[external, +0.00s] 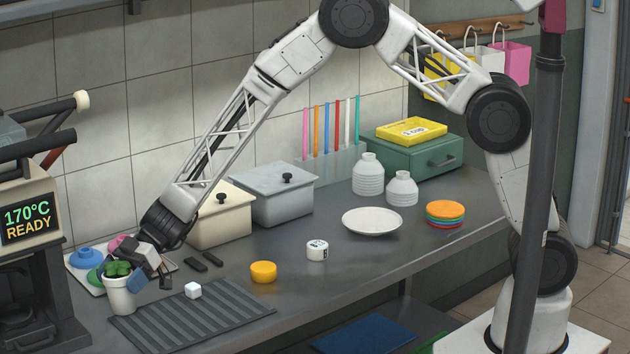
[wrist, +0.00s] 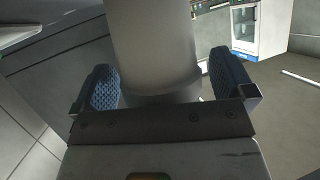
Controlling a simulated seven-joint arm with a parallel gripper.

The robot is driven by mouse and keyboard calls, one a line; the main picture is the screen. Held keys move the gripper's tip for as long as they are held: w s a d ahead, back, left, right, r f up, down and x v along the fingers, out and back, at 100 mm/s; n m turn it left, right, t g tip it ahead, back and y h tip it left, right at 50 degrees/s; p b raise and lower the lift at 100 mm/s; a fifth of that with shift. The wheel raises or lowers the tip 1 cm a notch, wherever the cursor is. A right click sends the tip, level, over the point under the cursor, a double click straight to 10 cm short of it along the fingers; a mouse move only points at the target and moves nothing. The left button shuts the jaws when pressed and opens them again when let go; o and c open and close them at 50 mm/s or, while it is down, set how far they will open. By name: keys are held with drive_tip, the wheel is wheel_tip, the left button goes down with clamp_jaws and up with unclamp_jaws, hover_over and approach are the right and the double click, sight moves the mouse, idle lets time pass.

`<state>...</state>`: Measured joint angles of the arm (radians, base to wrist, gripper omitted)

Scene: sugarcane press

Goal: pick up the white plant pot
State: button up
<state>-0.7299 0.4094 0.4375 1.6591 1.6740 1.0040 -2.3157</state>
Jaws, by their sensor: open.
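The white plant pot (external: 121,298) with a small green plant (external: 117,269) stands upright at the left end of the counter, beside the coffee machine. My gripper (external: 139,268) is right at the pot, reaching down from behind it, and partly overlaps its upper right side. In the wrist view, the pot (wrist: 155,45) appears as a pale cylinder between the two blue textured finger pads of my gripper (wrist: 162,68). The jaws are open, with a visible gap on the pot's right side. Whether the left pad touches the pot is unclear.
A coffee machine (external: 35,240) stands close on the left. A tray (external: 85,262) with coloured items is behind. Lidded boxes (external: 277,195) stand along the wall.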

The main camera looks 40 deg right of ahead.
drive_tip(key=shift+a, duration=0.15)
idle(0.4)
drive_tip(key=c, duration=1)
drive_tip(key=shift+r, duration=0.25)
drive_tip(key=shift+c, duration=0.2)
drive_tip(key=shift+r, duration=1.35)
drive_tip(key=shift+s+r, duration=0.15)
drive_tip(key=shift+r, duration=0.15)
drive_tip(key=s+d, duration=0.3)
drive_tip(key=d, duration=0.1)
drive_tip(key=s+d+r, duration=0.1)
drive_tip(key=s+d, duration=0.2)
drive_tip(key=d, duration=0.1)
drive_tip(key=s+d, duration=0.4)
drive_tip(key=shift+d+r, duration=0.15)
drive_tip(key=shift+d, duration=0.05)
